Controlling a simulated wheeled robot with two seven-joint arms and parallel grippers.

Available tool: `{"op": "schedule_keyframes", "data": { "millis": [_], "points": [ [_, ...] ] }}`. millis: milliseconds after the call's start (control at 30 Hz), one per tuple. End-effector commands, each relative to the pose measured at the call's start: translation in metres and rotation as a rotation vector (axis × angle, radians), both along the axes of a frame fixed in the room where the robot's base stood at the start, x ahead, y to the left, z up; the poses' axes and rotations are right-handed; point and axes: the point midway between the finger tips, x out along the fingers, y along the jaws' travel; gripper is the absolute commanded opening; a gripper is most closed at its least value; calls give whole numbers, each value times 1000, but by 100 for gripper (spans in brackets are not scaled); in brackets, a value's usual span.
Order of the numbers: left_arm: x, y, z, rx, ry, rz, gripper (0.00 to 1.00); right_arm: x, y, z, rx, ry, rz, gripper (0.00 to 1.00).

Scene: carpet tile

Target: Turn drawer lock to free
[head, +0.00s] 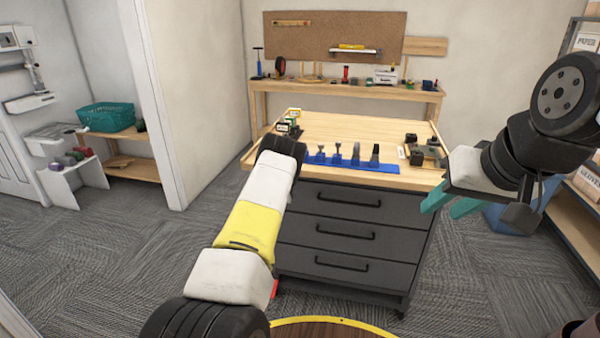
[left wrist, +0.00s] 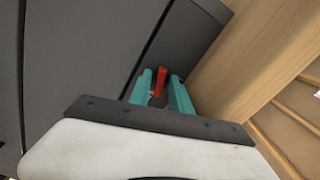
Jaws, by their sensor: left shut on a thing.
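The dark drawer cabinet (head: 350,232) with three handled drawers stands ahead under a wooden top. In the left wrist view, a small red lock lever (left wrist: 161,74) stands out by a seam of the dark cabinet front (left wrist: 100,50), near the pale wood edge (left wrist: 250,70). My left gripper (left wrist: 160,88) has its teal fingers on both sides of the lever and is shut on it. In the head view my left arm hides this gripper and the lever. My right gripper (head: 451,204) is open and empty, to the right of the cabinet.
The worktop (head: 350,130) holds a blue tool rack (head: 350,164) and several small items. A long bench (head: 345,88) stands at the back wall. A shelf with boxes is at the far right. Carpet floor (head: 160,240) is free to the left.

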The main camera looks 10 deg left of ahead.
Motion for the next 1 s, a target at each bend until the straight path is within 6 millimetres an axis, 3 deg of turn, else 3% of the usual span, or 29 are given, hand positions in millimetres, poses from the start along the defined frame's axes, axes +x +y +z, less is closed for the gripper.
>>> {"op": "schedule_keyframes", "data": {
  "millis": [433, 1000],
  "points": [
    [0, -1, -1, 267, -8, -2, 0, 0, 0, 0, 0, 0, 0, 36],
    [0, -1, -1, 324, -9, -2, 0, 0, 0, 0, 0, 0, 0, 36]
  ]
}}
